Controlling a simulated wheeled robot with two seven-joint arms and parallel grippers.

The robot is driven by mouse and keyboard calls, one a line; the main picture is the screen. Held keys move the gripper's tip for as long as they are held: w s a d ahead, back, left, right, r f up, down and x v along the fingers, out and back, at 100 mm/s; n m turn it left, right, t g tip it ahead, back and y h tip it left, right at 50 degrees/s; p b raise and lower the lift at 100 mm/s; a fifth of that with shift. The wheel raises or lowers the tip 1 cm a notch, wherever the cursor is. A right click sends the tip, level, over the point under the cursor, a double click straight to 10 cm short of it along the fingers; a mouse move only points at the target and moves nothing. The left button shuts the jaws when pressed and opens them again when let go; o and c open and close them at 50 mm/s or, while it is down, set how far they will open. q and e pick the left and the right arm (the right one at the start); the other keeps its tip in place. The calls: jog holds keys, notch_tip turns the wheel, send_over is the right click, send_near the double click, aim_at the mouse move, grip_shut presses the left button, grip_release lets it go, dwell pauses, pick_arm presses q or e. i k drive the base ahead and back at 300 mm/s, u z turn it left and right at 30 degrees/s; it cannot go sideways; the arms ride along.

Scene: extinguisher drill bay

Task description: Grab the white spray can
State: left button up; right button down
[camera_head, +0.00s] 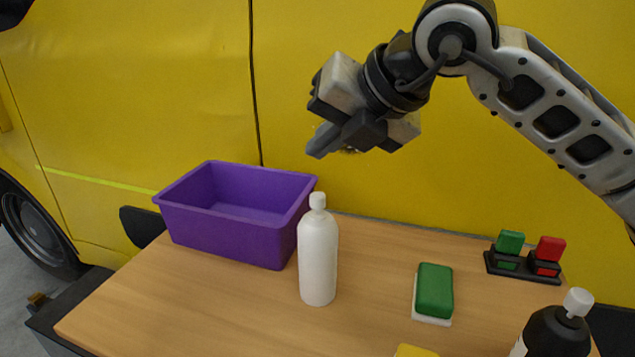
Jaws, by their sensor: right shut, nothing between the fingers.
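The white spray can (318,257) stands upright on the wooden table, just right of the purple bin, and looks like a white bottle with a white cap. My right gripper (318,148) is above the table, higher in the picture than the can's cap and apart from it. It is shut and empty. My left gripper is not clearly in view; only a dark piece shows at the top left corner.
An empty purple bin (225,240) stands left of the can. A green and white sponge (434,291), a yellow item (416,351), a black bottle with a white cap (556,333) and a holder with green and red blocks (522,268) are to the right. Bare table (190,310) lies front left.

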aim_at(318, 257)
jog(key=k, duration=1)
